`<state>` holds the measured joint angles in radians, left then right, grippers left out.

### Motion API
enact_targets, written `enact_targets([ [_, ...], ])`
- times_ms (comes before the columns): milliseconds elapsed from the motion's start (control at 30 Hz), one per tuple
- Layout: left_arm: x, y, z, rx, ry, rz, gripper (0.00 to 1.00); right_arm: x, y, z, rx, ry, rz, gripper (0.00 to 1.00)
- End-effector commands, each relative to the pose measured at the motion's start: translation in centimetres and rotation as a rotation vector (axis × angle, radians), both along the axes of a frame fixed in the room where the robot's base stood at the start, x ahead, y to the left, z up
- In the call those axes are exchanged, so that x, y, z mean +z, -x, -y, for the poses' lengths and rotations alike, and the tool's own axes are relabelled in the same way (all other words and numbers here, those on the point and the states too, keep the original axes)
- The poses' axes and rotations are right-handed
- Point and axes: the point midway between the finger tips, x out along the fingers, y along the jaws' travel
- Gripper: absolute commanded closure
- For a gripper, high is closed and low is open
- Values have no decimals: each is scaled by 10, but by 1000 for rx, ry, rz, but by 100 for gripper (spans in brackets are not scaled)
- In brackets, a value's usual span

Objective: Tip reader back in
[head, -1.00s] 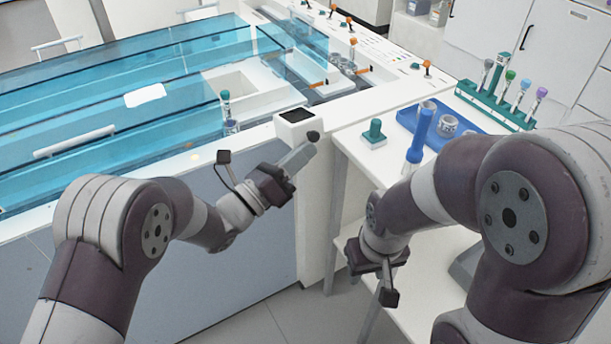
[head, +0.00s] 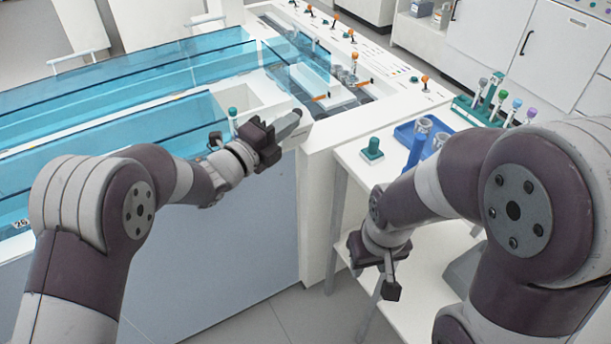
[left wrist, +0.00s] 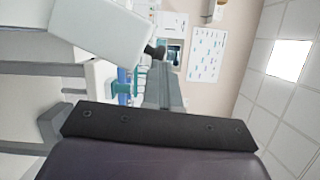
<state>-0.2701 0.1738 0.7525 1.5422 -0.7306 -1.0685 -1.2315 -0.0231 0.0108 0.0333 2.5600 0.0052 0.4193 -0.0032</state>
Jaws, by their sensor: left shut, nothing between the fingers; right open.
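The reader, as I take it, is a white block (left wrist: 105,30) with a small black knob (left wrist: 155,50), at the upper left of the left wrist view. In the head view my left gripper covers the place where its dark-topped head showed earlier, so its tilt cannot be told there. My left gripper (head: 292,122) is shut and empty, raised at the bench's front right corner. In the left wrist view its fingers (left wrist: 163,85) end close to the knob; contact cannot be told. My right gripper (head: 388,278) is open and empty, low beside the white side table.
The side table (head: 350,155) holds a teal stopper-like piece (head: 371,150), a blue tray (head: 405,132) with cups and a green rack (head: 465,108) of capped tubes. Clear blue covers (head: 120,95) span the bench. A teal-capped tube (head: 232,115) stands close left of my left gripper.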

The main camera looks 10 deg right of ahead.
Motion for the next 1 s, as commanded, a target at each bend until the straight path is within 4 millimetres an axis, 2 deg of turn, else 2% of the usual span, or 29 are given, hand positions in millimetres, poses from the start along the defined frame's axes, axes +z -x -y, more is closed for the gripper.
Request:
enact_targets([
  [200, 4, -13, -5, -1, 41, -116, 100, 8, 0, 0, 0, 0, 0, 57],
  [400, 5, -21, -7, -2, 40, -113, 100, 9, 0, 0, 0, 0, 0, 57],
  [1000, 7, -25, -8, -4, 40, -108, 100, 10, 0, 0, 0, 0, 0, 57],
])
